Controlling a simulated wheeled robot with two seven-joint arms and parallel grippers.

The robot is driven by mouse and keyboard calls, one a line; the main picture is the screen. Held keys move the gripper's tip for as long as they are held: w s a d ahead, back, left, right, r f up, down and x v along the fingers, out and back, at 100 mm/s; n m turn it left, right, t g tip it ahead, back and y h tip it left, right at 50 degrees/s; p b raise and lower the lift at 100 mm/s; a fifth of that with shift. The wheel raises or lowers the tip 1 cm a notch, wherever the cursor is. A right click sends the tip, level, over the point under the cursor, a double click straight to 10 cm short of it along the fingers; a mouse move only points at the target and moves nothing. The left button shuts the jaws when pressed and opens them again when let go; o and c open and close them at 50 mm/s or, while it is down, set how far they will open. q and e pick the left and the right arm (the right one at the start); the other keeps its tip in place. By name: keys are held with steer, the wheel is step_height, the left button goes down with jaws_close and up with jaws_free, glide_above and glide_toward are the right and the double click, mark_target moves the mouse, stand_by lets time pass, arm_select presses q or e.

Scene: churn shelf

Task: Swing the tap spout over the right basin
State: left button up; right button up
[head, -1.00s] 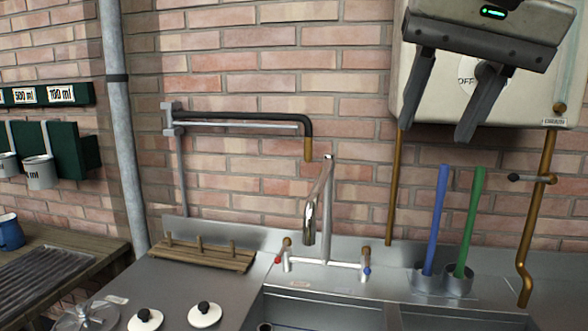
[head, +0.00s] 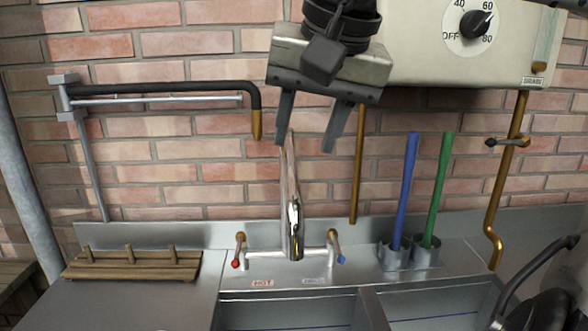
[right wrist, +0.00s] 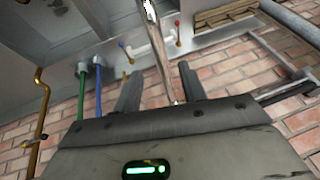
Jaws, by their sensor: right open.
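The chrome tap spout (head: 293,205) rises behind the sink and slopes down toward me. Its outlet end shows in front of the tap body, in line with the left basin (head: 290,312). The right basin (head: 440,305) lies to its right, past a steel divider. My right gripper (head: 303,147) is open, its fingers pointing down at the spout's upper end. In the right wrist view the spout (right wrist: 160,45) runs between the two fingers of the gripper (right wrist: 160,82); I cannot tell whether either finger touches it. My left gripper is not in view.
A black pipe (head: 165,88) with a brass end reaches from the left toward the gripper. A white water heater (head: 430,55) hangs at the upper right. Blue (head: 405,190) and green (head: 437,190) upright handles stand in holders right of the tap. A wooden rack (head: 130,265) lies left.

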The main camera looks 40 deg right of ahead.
mark_target(294, 175)
steer(key=x, duration=0.7)
steer(key=shift+r, duration=0.1)
jaws_close()
